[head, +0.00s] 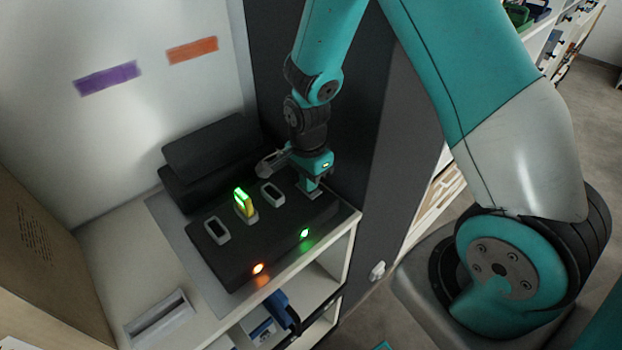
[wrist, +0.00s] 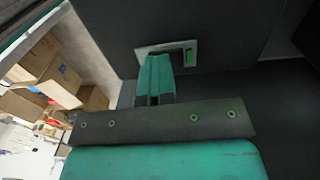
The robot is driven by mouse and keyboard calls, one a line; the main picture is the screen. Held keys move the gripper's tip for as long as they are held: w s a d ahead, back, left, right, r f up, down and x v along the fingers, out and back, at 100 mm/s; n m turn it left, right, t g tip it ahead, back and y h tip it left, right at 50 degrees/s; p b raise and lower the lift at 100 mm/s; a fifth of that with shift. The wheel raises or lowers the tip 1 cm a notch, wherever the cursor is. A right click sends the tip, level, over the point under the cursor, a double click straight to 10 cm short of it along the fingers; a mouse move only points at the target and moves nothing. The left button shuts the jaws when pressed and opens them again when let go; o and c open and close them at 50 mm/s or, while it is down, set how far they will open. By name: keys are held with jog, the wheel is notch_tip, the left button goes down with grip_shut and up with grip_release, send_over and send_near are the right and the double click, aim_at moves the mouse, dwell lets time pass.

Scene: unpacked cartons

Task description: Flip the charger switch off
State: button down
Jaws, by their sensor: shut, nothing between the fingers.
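The charger (head: 272,240) is a dark box on the shelf top with three pale-rimmed slots. Its front shows an orange light (head: 258,268) and a green light (head: 305,233). My gripper (head: 312,188) points down at the charger's right end. In the wrist view my shut, empty gripper (wrist: 155,60) is at the left part of a pale-framed switch (wrist: 188,54). The switch's right part shows green. The fingers cover its left part, and I cannot tell whether they touch it.
A yellow-green lit battery (head: 243,203) stands in the middle slot. A black case (head: 212,155) lies behind the charger. A white tray (head: 160,318) is at the front left. A dark panel (head: 372,130) rises to the right of the shelf.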

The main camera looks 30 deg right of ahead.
notch_tip(320, 180, up, 5)
jog(key=p, duration=0.3)
jog(key=shift+p, duration=0.4)
notch_tip(320, 180, up, 9)
jog(key=b, duration=0.2)
jog(key=shift+b, duration=0.35)
jog(key=s+a+r+n+y, duration=0.1)
jog(key=s+a+r+n, duration=0.2)
jog(key=s+n, duration=0.3)
jog(key=s+a+r+n+y+b, duration=0.1)
jog(key=s+a+r+n, duration=0.2)
jog(key=n, duration=0.6)
jog(key=s+a+r+n+y+b, duration=0.1)
jog(key=s+a+r+n+y, duration=0.1)
jog(key=s+a+r+n, duration=0.2)
jog(key=s+a+n, duration=0.2)
jog(key=s+n, duration=0.2)
jog(key=s, duration=0.2)
